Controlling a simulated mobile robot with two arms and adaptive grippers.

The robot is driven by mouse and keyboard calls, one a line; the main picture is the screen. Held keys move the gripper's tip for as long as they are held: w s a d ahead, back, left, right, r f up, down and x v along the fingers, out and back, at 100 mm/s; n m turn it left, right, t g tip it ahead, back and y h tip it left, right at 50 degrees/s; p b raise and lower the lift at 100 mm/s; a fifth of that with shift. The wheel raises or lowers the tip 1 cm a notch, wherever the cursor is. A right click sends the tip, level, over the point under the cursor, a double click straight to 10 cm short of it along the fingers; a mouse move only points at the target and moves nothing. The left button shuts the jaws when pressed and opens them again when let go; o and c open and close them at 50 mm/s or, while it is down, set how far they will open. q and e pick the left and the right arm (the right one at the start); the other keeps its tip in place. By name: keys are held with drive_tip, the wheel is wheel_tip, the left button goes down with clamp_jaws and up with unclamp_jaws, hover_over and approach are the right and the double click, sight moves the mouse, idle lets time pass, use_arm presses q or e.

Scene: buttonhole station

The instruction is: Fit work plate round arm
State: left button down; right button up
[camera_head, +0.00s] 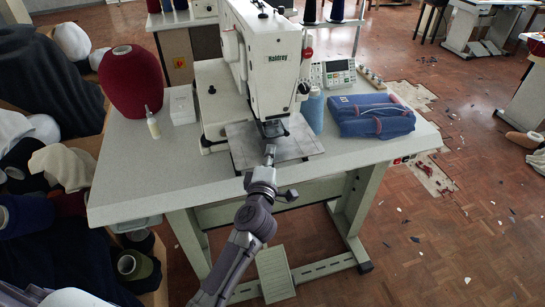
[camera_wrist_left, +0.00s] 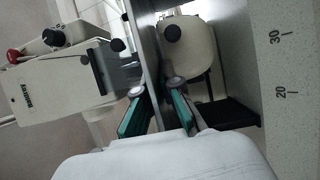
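The grey metal work plate (camera_head: 250,148) lies at the front of the white buttonhole machine (camera_head: 277,75), below its sewing head. In the left wrist view the work plate (camera_wrist_left: 149,50) shows nearly edge-on, between the machine head (camera_wrist_left: 65,88) and a cream rounded part with a black knob (camera_wrist_left: 195,55), seemingly the machine's lower arm. My left gripper (camera_head: 269,150) is at the plate's front edge. In the left wrist view its teal-padded fingers (camera_wrist_left: 157,88) lie one on each side of the plate and appear closed on it. How the plate meets the arm is hidden. My right gripper is not in view.
The table's front left is clear. Scraps litter the floor at right.

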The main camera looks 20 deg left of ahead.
use_arm(q)
drive_tip(key=shift+w+a+r, duration=0.15)
drive_tip(key=shift+w+r, duration=0.05)
drive_tip(key=shift+r, duration=0.1)
drive_tip(key=shift+a+r, duration=0.15)
idle(0.8)
drive_tip(key=c, duration=1.3)
unclamp_jaws()
drive_tip(key=shift+o, duration=0.3)
drive_tip(key=shift+w+f, duration=0.2)
drive_tip(key=shift+f, duration=0.3)
drive_tip(key=s+d, duration=0.2)
drive_tip(key=s, duration=1)
drive_tip(key=shift+w, duration=0.1)
